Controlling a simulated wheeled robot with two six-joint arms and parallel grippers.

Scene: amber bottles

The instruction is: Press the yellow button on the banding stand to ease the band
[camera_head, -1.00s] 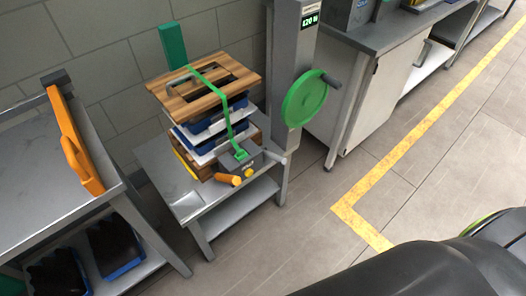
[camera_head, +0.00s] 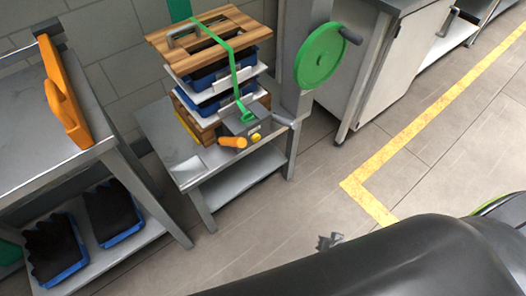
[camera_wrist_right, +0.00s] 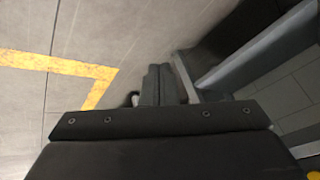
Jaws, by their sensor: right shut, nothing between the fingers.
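The banding stand (camera_head: 184,168) is a grey metal table with a stack of wooden and blue-and-white trays (camera_head: 196,84). A green band (camera_head: 234,72) runs over the stack down to a grey tensioner box (camera_head: 236,124). The yellow button (camera_head: 256,136) is a small round knob on the box's front, beside an orange handle (camera_head: 232,142). My right gripper (camera_head: 329,242) shows small over the floor, to the right of and below the stand, apart from the button. In the right wrist view its fingers (camera_wrist_right: 160,84) are together and empty. My left gripper is out of view.
A green handwheel (camera_head: 319,56) is on the grey post right of the stack. A grey lever (camera_head: 283,121) sticks out right of the box. A metal bench (camera_head: 40,100) with an orange part (camera_head: 62,95) stands at left. The floor in front is clear.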

